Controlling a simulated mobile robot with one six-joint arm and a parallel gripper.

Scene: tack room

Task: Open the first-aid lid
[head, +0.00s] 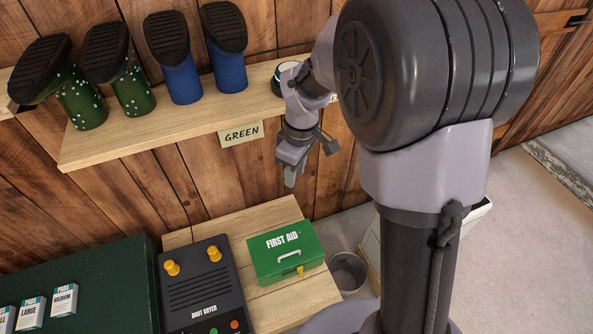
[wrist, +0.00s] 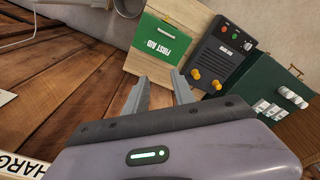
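The green first-aid box (head: 285,254) sits on a light wooden table, with its lid shut. My gripper (head: 290,178) hangs above and behind the box, in front of the plank wall and below the shelf. In the wrist view its two fingers (wrist: 160,84) are apart with nothing between them. The gripper does not touch the box.
A dark boot dryer (head: 203,285) with yellow pegs stands left of the box on the wooden table (head: 262,218). A metal bucket (head: 347,272) is to the right. A shelf (head: 150,134) with upturned boots runs above. A dark green surface (head: 90,285) with small boxes lies left.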

